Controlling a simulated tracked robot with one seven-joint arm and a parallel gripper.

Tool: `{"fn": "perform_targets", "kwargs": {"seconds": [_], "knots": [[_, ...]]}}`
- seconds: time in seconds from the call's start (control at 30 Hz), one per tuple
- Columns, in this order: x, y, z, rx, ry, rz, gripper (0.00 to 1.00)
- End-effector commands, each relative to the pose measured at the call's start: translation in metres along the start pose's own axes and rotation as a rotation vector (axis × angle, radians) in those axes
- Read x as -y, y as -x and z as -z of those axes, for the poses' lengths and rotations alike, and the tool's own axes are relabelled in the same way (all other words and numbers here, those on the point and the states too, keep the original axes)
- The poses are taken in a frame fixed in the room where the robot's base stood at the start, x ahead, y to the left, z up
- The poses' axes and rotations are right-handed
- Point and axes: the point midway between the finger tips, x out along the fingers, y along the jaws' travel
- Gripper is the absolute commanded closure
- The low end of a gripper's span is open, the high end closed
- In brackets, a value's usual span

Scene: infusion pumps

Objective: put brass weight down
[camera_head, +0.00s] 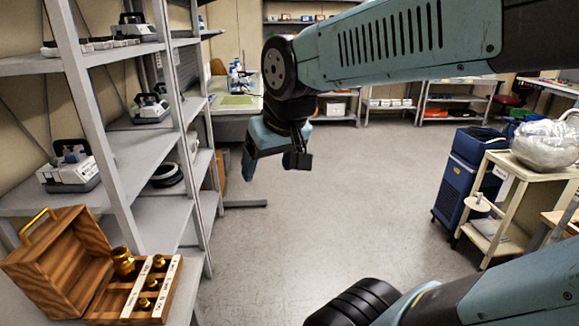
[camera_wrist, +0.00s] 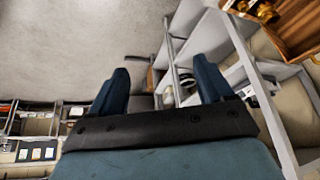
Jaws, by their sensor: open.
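Several brass weights stand in an open wooden case (camera_head: 57,262) at the lower left of the head view. The largest brass weight (camera_head: 123,262) sits at the back left of the compartments. Smaller ones sit to its right beside white labelled strips. My gripper (camera_head: 275,165) hangs over open floor to the right of the shelf, well apart from the case. In the wrist view my gripper (camera_wrist: 162,85) has its fingers spread with nothing between them. Part of the case (camera_wrist: 295,25) and some brass weights (camera_wrist: 264,10) show there at the upper right.
A grey metal shelf rack (camera_head: 85,130) stands along the left with several small devices on it. Its upright stands close to the case. A blue cabinet (camera_head: 470,170) and a cream cart (camera_head: 510,215) are at the right. The floor (camera_head: 350,200) between is clear.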

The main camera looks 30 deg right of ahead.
Motion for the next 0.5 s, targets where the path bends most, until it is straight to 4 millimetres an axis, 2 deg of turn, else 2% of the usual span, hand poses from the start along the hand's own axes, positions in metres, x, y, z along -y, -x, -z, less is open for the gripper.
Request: {"fn": "perform_targets", "kwargs": {"seconds": [0.1, 0.2, 0.5], "knots": [[-0.013, 0.013, -0.018, -0.013, -0.034, -0.027, 0.2], [-0.017, 0.019, -0.028, -0.016, -0.047, -0.042, 0.2], [-0.019, 0.022, -0.034, -0.017, -0.053, -0.049, 0.2]]}}
